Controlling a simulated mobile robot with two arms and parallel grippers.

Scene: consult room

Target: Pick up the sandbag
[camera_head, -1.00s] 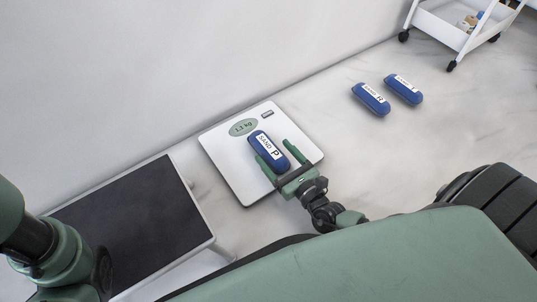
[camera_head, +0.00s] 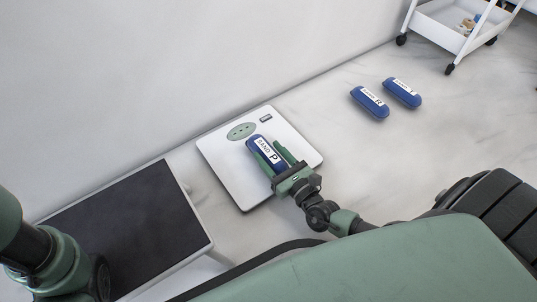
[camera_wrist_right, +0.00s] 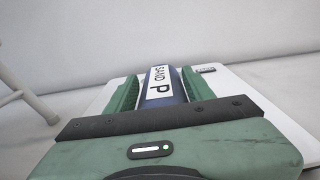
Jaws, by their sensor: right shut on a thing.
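The blue sandbag with the white "SAND P" label (camera_head: 264,151) is at the white scale (camera_head: 228,180). My right gripper (camera_head: 270,155) is shut on it, one green finger along each long side. The right wrist view shows the sandbag (camera_wrist_right: 161,84) between both fingers, with the scale behind and beside it. The scale's round display (camera_head: 241,131) shows only dots or dashes, no weight figure. Whether the bag still touches the plate is hard to tell. My left arm is at the left edge; its gripper is not in view.
Two more blue sandbags, one labelled R (camera_head: 370,103) and one to its right (camera_head: 402,93), lie on the floor. A white wheeled cart (camera_head: 440,30) stands at the top right. A dark-topped step or low table (camera_head: 125,235) is at the lower left. The wall runs behind the scale.

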